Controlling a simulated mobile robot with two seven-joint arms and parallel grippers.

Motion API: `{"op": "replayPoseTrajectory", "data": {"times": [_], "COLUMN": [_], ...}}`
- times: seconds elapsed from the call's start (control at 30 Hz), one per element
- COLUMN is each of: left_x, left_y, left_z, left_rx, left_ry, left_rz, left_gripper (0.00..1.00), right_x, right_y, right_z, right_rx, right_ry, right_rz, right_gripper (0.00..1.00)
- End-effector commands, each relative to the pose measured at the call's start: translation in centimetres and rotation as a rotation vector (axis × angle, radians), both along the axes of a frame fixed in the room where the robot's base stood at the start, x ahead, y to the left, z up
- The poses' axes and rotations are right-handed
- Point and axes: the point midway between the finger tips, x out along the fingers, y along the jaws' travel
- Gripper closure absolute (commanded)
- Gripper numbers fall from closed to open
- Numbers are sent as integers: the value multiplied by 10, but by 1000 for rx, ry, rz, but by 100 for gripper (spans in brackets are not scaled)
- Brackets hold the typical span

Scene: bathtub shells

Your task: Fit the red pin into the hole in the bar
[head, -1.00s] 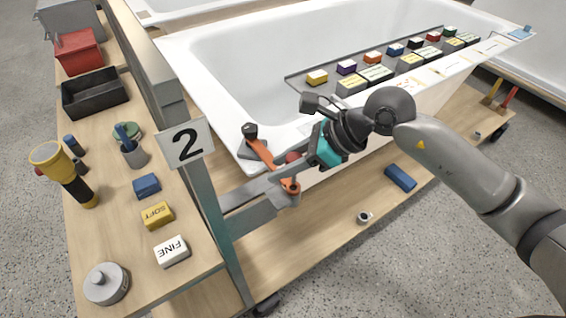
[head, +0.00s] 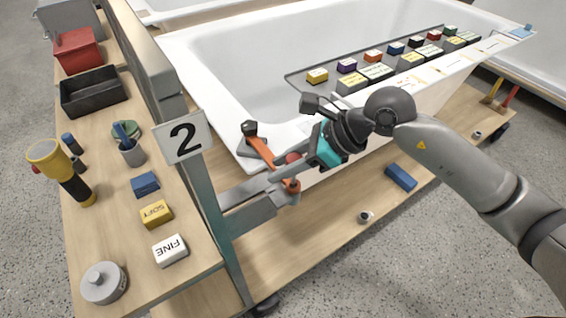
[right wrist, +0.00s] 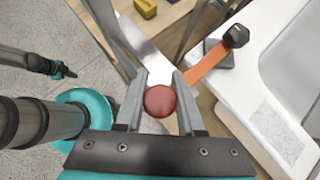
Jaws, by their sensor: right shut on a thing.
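The orange bar (head: 262,155) is fixed by a black knob (head: 249,128) at the bathtub's corner and reaches out over a grey bracket. My right gripper (head: 281,172) is at the bar's free end. In the right wrist view, its jaws (right wrist: 159,78) are shut on the red pin (right wrist: 160,101), whose round head faces the camera. The pin's red head (head: 293,158) also shows in the head view. The orange bar (right wrist: 208,62) runs behind the right finger. The hole and the pin's lower end are hidden, so I cannot tell whether the pin is in the hole. My left gripper is not in the head view.
A post with a "2" sign (head: 182,137) stands close left of the bar. A bench on the left holds a flashlight (head: 62,172), a cup (head: 132,152), several blocks and a black tray (head: 94,92). The white tub rim (head: 215,95) lies behind the bar.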

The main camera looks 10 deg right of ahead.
Motion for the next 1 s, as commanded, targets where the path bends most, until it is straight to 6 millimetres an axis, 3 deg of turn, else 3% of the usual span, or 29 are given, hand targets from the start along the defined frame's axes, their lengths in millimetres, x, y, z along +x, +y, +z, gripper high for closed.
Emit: {"op": "replayPoseTrajectory", "data": {"times": [1.0], "left_x": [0], "left_y": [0], "left_z": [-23], "left_rx": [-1], "left_ry": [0], "left_rz": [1], "left_gripper": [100], "right_x": [0], "right_y": [0], "right_z": [-27], "right_rx": [-1], "right_ry": [0], "right_rz": [0], "right_gripper": [100]}}
